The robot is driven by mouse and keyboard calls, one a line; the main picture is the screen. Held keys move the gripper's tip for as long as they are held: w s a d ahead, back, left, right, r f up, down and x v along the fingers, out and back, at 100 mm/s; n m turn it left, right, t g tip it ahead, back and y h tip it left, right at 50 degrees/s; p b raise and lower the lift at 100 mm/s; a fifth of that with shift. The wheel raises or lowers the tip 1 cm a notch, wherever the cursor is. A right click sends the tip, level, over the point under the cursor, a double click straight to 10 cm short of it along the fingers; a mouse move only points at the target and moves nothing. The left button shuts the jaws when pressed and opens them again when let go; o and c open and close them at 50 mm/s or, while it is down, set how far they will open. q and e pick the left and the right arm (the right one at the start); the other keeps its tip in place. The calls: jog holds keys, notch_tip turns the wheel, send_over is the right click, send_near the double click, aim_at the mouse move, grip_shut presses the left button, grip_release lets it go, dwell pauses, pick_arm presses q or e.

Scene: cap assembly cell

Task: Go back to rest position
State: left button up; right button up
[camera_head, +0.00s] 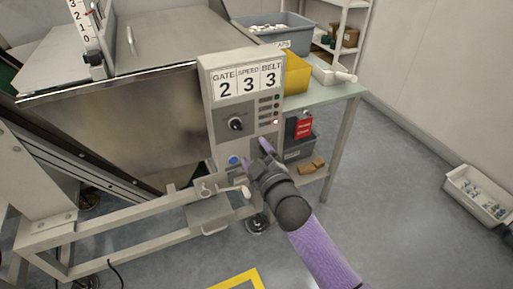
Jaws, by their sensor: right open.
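My right gripper (256,157) shows at the centre of the head view, on a black wrist and a purple arm that comes in from the lower right. Its fingers are apart and nothing shows between them. It is in front of the lower part of a grey control panel (207,100), close to a blue button (233,160). I cannot tell whether a finger touches the panel. The panel carries a black knob (236,124) and a sign reading GATE 2, SPEED 3, BELT 3. My left gripper is not in view.
A metal hopper (120,125) on a grey frame (130,240) fills the left. A side table (335,93) holds a grey bin of caps (285,40) and a yellow bin (297,72). A white crate (478,197) stands on the floor at right. Open floor lies between.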

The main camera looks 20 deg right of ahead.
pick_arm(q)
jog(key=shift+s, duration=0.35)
pick_arm(e)
jog(key=s+d+f+m+g+p, duration=0.15)
jog(key=s+f+g, duration=0.25)
jog(key=s+f, duration=0.55)
jog(key=s+f+m+g+p, duration=0.25)
jog(key=s+f+g, duration=0.35)
jog(key=f, duration=0.7)
pick_arm(q)
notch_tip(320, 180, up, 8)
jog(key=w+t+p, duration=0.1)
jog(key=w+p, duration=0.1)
jog(key=p, duration=0.1)
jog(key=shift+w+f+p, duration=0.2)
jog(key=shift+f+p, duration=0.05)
jog(key=shift+p, duration=0.15)
pick_arm(e)
jog(key=s+f+m+g, duration=0.1)
jog(key=s+f+g, duration=0.1)
jog(key=s, duration=1)
jog(key=s+d+f+m+g+h, duration=0.1)
jog(key=s+f+g, duration=0.2)
jog(key=s, duration=0.9)
jog(key=s+d+f+g, duration=0.1)
jog(key=s+f+g, duration=0.1)
jog(key=s, duration=1)
jog(key=shift+s+f+m+g, duration=0.2)
jog(key=shift+m+g, duration=0.2)
jog(key=shift+g, duration=0.4)
